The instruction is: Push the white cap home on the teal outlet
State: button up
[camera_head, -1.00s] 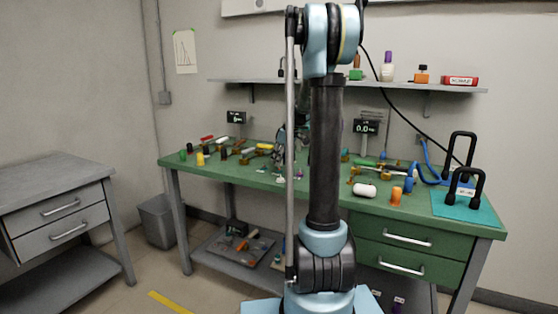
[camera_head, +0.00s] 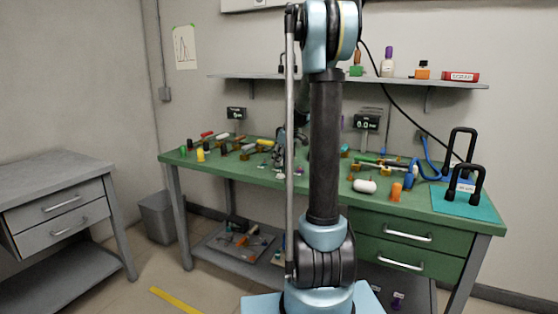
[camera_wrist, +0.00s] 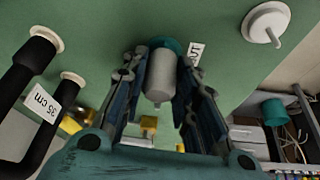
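In the wrist view, the light grey-white cap (camera_wrist: 161,77) sits between the two fingers of my gripper (camera_wrist: 164,62). The fingers lie close along both its sides and look shut on it. The teal outlet (camera_wrist: 174,45) shows as a rim just beyond the cap, in line with it, by a white label ending in "UT" (camera_wrist: 196,53). Whether a gap is left between cap and outlet cannot be seen. In the head view my gripper is mostly hidden behind my arm over the green bench (camera_head: 240,172).
In the wrist view, black pipes with a "35 cm" tag (camera_wrist: 43,100) stand at left, and a white disc with a peg (camera_wrist: 266,22) is at upper right. In the head view, a white cylinder (camera_head: 365,186), an orange piece (camera_head: 396,191) and black handles on a teal mat (camera_head: 478,206) lie right.

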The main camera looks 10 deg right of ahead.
jog(key=o, duration=0.5)
jog(key=v, duration=1.2)
jog(key=shift+a, duration=0.15)
jog(key=s+a+f+m+h, duration=0.1)
jog(key=s+a+f+m, duration=0.15)
jog(key=s, duration=0.85)
jog(key=s+a+f+m+h, duration=0.1)
jog(key=s+f+m, duration=0.15)
jog(key=s, duration=0.75)
jog(key=s+f+m, duration=0.2)
jog(key=s+f, duration=0.5)
jog(key=s, duration=0.2)
jog(key=s+f+m+g+h, duration=0.1)
jog(key=s+f+m, duration=0.1)
jog(key=s+f, duration=0.5)
jog(key=s, duration=0.3)
jog(key=shift+s+d+f, duration=0.2)
jog(key=shift+s+d, duration=0.05)
jog(key=shift+s, duration=0.05)
